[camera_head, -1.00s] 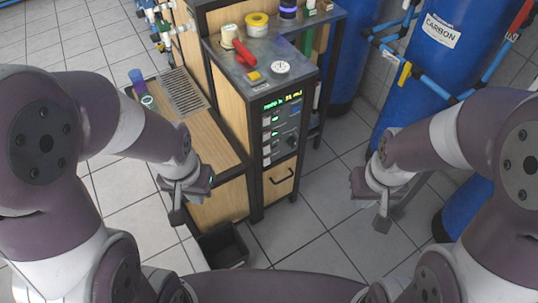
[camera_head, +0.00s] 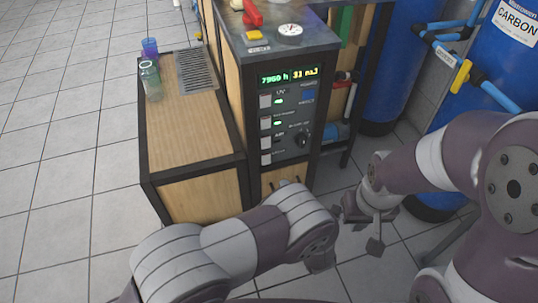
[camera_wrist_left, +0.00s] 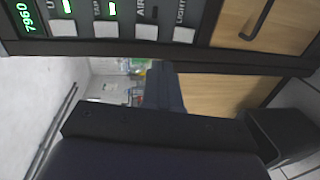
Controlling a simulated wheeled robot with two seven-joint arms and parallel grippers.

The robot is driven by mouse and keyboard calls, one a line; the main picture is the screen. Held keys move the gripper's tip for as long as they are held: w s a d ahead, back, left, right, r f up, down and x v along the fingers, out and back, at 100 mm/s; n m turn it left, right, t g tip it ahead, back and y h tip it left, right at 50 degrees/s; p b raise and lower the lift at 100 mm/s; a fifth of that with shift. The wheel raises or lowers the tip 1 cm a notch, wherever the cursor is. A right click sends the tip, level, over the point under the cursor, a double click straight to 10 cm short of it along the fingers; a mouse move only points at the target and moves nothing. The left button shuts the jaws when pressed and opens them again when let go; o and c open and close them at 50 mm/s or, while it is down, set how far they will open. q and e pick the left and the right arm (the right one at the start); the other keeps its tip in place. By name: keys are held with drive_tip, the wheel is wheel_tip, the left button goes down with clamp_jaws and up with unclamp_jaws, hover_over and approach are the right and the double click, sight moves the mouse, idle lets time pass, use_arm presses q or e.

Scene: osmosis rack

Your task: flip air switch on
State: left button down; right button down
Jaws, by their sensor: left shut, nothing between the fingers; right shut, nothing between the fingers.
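The control panel (camera_head: 287,118) on the front of the dark-framed cabinet has a column of white switches. The air switch (camera_head: 265,142) is third from the top; it also shows in the left wrist view (camera_wrist_left: 146,31) under the label AIR. Its indicator looks dark, while the two switches above it have lit green indicators. My left gripper (camera_head: 320,261) is shut and empty, below and in front of the panel, apart from the switches. In the left wrist view its dark finger (camera_wrist_left: 164,90) points toward the cabinet's edge. My right gripper (camera_head: 375,240) is shut and empty, right of the cabinet.
A drawer with a handle (camera_wrist_left: 259,20) is below the panel. A low wooden cabinet (camera_head: 185,135) with a glass bottle (camera_head: 150,82) and a grate stands left. Blue tanks (camera_head: 497,65) and pipes stand right. Tiled floor (camera_head: 75,150) is clear at left.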

sight(267, 147)
use_arm(q)
drive_tip(key=shift+r+n, duration=0.3)
drive_tip(key=shift+n, duration=0.1)
drive_tip(key=shift+a, duration=0.1)
drive_tip(key=b+x, duration=0.3)
drive_tip(key=x, duration=1)
drive_tip(key=shift+w+r, duration=0.1)
drive_tip(key=shift+r, duration=0.05)
drive_tip(key=shift+w+a, duration=0.1)
drive_tip(key=shift+w, duration=0.35)
